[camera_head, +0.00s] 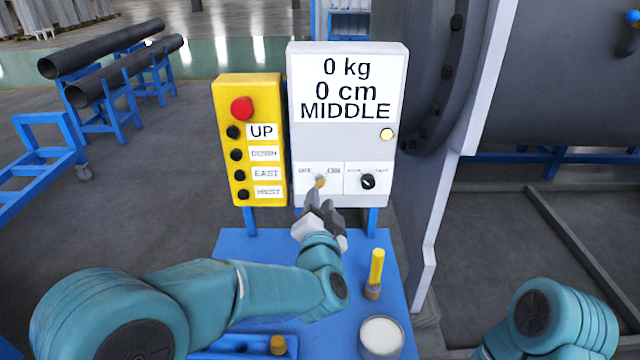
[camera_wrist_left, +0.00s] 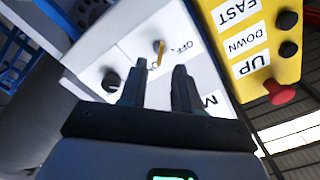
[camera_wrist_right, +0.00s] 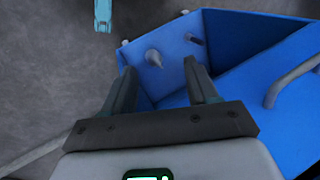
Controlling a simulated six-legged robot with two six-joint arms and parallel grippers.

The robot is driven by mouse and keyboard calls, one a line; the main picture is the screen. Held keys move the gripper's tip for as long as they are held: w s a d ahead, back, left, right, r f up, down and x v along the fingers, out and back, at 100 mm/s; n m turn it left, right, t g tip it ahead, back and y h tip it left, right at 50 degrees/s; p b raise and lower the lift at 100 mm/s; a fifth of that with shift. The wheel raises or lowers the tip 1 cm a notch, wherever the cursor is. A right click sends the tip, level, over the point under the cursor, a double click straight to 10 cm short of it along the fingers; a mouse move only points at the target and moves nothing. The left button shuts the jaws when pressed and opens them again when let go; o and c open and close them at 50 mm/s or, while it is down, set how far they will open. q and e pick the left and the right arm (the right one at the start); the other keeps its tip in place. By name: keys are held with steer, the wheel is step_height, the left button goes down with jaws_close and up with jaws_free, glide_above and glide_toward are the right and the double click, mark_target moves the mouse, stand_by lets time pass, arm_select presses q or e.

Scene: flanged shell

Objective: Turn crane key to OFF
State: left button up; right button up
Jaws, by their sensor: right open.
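The yellowish crane key (camera_head: 320,181) sits in the switch panel with OFF and ON labels, low on the grey-white control box (camera_head: 346,140). In the left wrist view, the key (camera_wrist_left: 160,50) shows just beyond and between the two fingertips. My left gripper (camera_head: 314,196) is in front of the key, with its fingers (camera_wrist_left: 158,72) apart and nothing held between them. The key's exact angle is hard to read. My right gripper (camera_wrist_right: 157,75) is open and empty in its wrist view, over the floor and a blue stand.
A black knob (camera_head: 368,181) is right of the key. A yellow button box (camera_head: 249,140) with a red button stands left of the control box. A blue table (camera_head: 250,240) below holds a yellow-handled tool (camera_head: 375,272) and a white-topped can (camera_head: 381,336). A large grey shell (camera_head: 560,80) is at right.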

mark_target(320, 183)
arm_select(q)
steer(key=w+p, duration=0.1)
steer(key=w, duration=0.4)
steer(key=shift+w, duration=0.1)
steer(key=shift+c, duration=0.3)
jaws_close()
